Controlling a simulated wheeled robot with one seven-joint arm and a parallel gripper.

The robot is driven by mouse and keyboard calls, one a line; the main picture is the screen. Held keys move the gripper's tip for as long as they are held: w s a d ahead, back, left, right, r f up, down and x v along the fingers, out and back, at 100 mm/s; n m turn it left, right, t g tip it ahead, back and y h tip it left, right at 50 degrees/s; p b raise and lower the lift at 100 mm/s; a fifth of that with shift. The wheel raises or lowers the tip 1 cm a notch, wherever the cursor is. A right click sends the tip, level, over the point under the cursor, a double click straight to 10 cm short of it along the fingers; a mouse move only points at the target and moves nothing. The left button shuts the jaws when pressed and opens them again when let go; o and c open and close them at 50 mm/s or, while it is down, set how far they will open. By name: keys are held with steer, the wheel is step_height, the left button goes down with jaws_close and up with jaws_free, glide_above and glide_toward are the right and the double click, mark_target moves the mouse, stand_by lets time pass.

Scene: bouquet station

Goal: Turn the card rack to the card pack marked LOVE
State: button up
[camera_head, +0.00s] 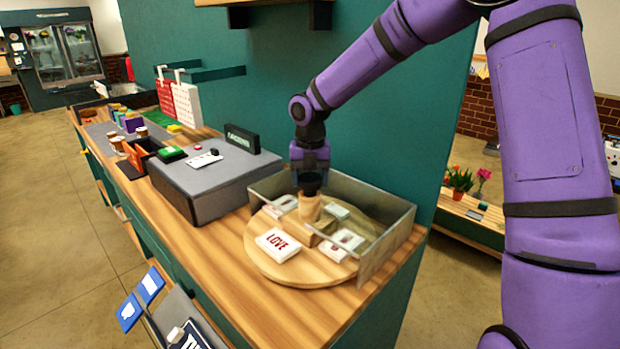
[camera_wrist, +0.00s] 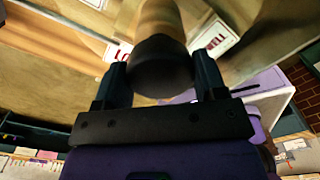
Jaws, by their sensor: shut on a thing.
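The card rack is a round wooden turntable (camera_head: 262,263) on the counter, with several white card packs around a wooden centre post (camera_head: 309,207). The pack marked LOVE (camera_head: 277,244) lies at the front left of the rack, outside the clear panels. Part of its red lettering shows in the wrist view (camera_wrist: 122,54). Another pack with red lettering (camera_wrist: 215,38) shows right of the post there. My gripper (camera_head: 310,180) is above the rack's centre, pointing down, its fingers shut on the dark knob (camera_wrist: 161,68) atop the post. Lettering on the other packs is too small to read in the head view.
A clear-walled guard (camera_head: 388,243) stands around the back and right of the rack. A grey box (camera_head: 206,179) with a white card on top is to the left. A dark sign (camera_head: 242,139) stands behind it. Blue cards (camera_head: 140,298) are on a stand below the counter's front edge.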

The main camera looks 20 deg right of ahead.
steer(key=shift+w+r, duration=0.1)
steer(key=o, duration=1.3)
step_height(320, 180, up, 11)
steer(key=shift+f, duration=0.15)
